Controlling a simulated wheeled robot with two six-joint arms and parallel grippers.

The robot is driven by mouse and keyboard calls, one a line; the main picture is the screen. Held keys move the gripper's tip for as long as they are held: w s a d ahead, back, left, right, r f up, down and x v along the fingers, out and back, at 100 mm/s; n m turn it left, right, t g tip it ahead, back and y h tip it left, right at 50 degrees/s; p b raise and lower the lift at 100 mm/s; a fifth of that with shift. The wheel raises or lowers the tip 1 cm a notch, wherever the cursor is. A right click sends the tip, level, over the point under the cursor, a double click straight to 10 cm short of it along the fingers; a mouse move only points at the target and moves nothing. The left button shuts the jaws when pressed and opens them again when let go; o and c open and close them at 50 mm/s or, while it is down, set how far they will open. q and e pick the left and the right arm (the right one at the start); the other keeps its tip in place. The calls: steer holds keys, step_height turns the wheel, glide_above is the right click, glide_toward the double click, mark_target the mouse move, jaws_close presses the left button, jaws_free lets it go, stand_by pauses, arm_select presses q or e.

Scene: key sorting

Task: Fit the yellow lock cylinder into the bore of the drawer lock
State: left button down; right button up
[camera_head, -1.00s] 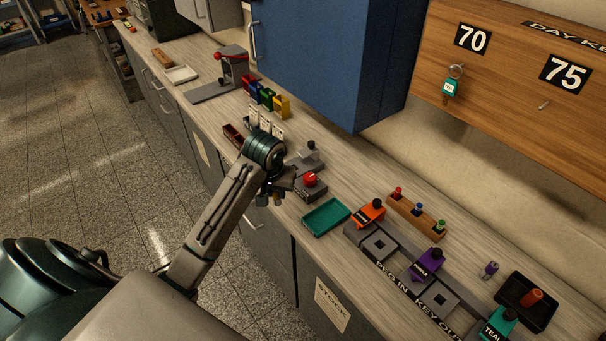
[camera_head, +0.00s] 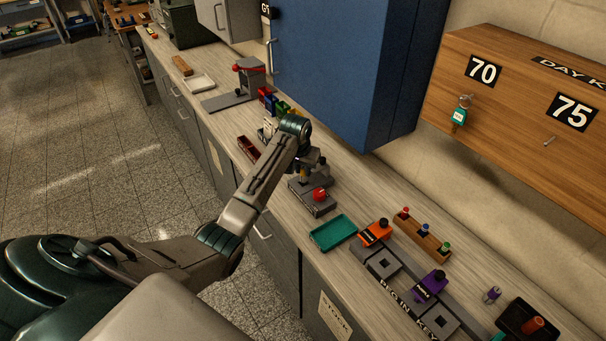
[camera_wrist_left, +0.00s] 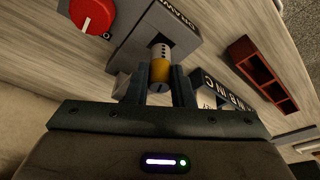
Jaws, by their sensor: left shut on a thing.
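My left gripper (camera_head: 306,170) is shut on the yellow lock cylinder (camera_wrist_left: 160,71), which shows as a small yellow spot in the head view (camera_head: 303,175). In the left wrist view the cylinder has a yellow end between the fingertips (camera_wrist_left: 159,84) and a grey dotted body pointing away from the gripper. My right gripper is not in view.
A teal tray (camera_head: 333,233) lies to the right of the lock. An orange-topped block (camera_head: 374,233) and a wooden rack with coloured pegs (camera_head: 423,236) stand farther right. A dark red bin (camera_head: 249,148) is to the left. The blue cabinet (camera_head: 345,75) overhangs behind.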

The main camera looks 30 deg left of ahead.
mark_target(302, 171)
arm_select(q)
steer(key=shift+s+p+x, duration=0.2)
steer(key=shift+p+x, duration=0.5)
steer(key=shift+x, duration=0.5)
steer(key=shift+f, duration=0.7)
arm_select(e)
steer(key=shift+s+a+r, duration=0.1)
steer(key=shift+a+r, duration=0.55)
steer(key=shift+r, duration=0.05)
arm_select(q)
steer(key=c, duration=1.3)
jaws_free()
steer(key=shift+s, duration=0.1)
steer(key=shift+o, duration=0.2)
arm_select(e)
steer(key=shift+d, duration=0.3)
arm_select(q)
steer(key=shift+r, duration=0.1)
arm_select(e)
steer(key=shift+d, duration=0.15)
